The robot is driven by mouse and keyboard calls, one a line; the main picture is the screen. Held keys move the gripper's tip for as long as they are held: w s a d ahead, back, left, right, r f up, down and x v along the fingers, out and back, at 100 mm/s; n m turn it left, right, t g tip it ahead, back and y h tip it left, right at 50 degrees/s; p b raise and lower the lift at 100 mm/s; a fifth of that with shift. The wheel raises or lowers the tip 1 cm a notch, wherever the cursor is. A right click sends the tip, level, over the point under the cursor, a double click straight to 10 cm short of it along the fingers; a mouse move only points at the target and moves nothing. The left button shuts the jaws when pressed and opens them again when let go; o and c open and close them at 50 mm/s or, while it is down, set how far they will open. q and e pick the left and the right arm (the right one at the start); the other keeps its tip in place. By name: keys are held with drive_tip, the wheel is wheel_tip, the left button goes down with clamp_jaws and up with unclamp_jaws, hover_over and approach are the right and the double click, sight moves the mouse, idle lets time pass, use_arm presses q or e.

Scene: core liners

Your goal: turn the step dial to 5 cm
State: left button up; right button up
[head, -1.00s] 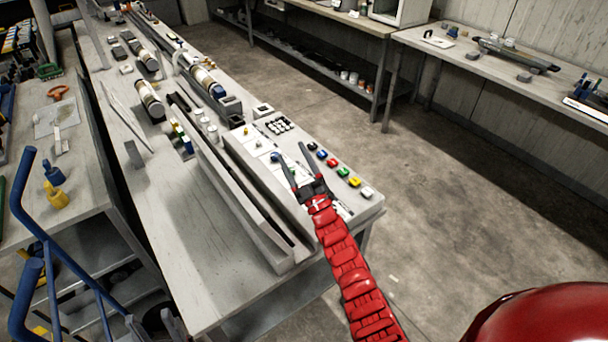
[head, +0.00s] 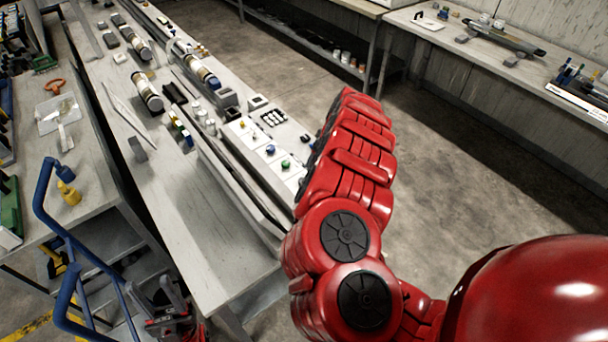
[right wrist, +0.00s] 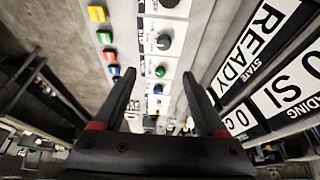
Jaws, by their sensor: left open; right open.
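A white control panel (head: 285,178) with several knobs lies along the bench. In the right wrist view a dark grey dial (right wrist: 163,42) sits on the panel, with a green knob (right wrist: 160,72) and a blue knob (right wrist: 158,88) farther along. I cannot read which dial is the step dial or its setting. My right gripper (right wrist: 158,82) is open and empty, its fingers pointing toward the panel. In the head view my red right arm hides that gripper and part of the panel. My left gripper (head: 163,303) is open, low at the left beside the bench.
Large "READY" labels (right wrist: 257,45) stand at the right. Core tubes (head: 148,92) lie farther up the bench. A blue rail (head: 50,215) is at the left.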

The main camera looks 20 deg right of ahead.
drive_tip(key=b, duration=1)
approach(303, 180)
drive_tip(key=b+x, duration=0.3)
drive_tip(key=x, duration=0.3)
drive_tip(key=shift+s+d+f+b, duration=0.15)
drive_tip(key=shift+b, duration=0.25)
drive_tip(key=shift+w+f, duration=0.2)
drive_tip(key=shift+w, duration=0.1)
drive_tip(key=shift+w+f+p, duration=0.15)
drive_tip(key=shift+f+p, duration=0.15)
drive_tip(key=shift+f, duration=0.25)
drive_tip(key=shift+w+a+f, duration=0.15)
drive_tip(key=shift+a+f, duration=0.15)
drive_tip(key=shift+c, duration=0.3)
clamp_jaws()
